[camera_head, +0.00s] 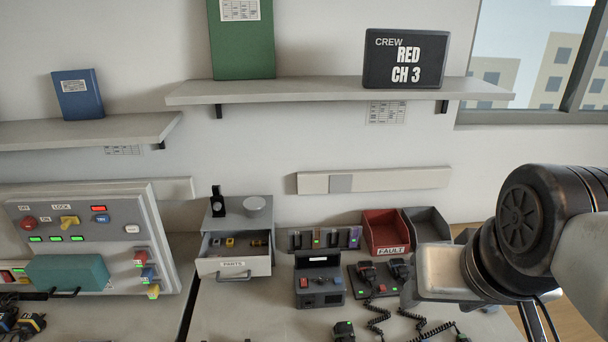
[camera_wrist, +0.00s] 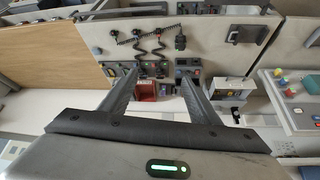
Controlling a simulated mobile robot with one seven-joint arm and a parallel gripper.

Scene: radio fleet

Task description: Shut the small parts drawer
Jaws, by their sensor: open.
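The small parts drawer (camera_head: 234,267) is in the head view, left of centre. It is pulled out of its grey cabinet (camera_head: 238,213) on the bench. Its light front carries a PARTS label and a bar handle, and a few small yellow and dark parts lie inside. In the wrist view the drawer (camera_wrist: 230,84) shows small, to the right of my fingers. My gripper (camera_wrist: 160,72) is open with nothing between its fingers, apart from the drawer. In the head view my arm is at the right; the fingertips cannot be made out there.
A dark radio unit (camera_head: 320,282) and a charger rack (camera_head: 324,239) stand right of the drawer. A red FAULT bin (camera_head: 385,231) and a dark bin (camera_head: 428,226) are further right. Handsets with coiled cords lie in front. A control panel (camera_head: 90,235) stands left. A shelf (camera_head: 335,90) hangs above.

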